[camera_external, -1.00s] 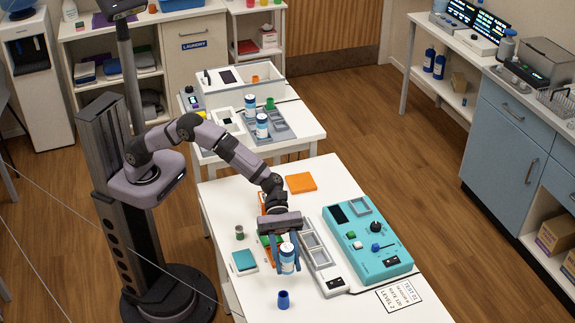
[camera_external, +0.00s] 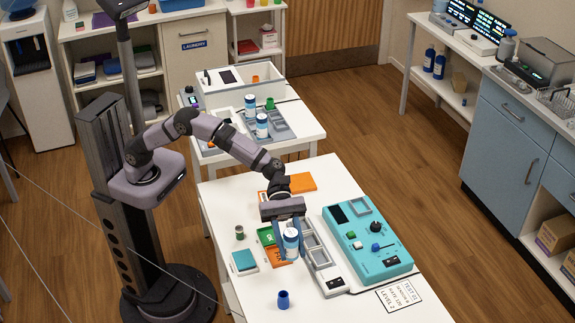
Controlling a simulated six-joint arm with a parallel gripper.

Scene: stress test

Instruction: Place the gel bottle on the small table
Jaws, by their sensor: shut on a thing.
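My gripper (camera_external: 289,246) is over the front white table (camera_external: 225,195), its two blue fingers pointing down. It is shut on a white bottle with a blue band (camera_external: 291,242), which looks like the gel bottle. The bottle is upright between the fingers and seems to be above the tabletop; the exact gap is hard to tell. A smaller white table (camera_external: 312,132) stands behind. Two similar blue-and-white bottles (camera_external: 250,107) stand there at a grey tray (camera_external: 283,130).
A teal device (camera_external: 375,250) and a grey compartment tray (camera_external: 318,255) lie right of my gripper. Green and orange cards (camera_external: 268,236), a small green can (camera_external: 239,232) and a teal pad (camera_external: 244,261) lie left. A blue cup (camera_external: 283,299) stands in front. A white box (camera_external: 262,83) fills the small table's back.

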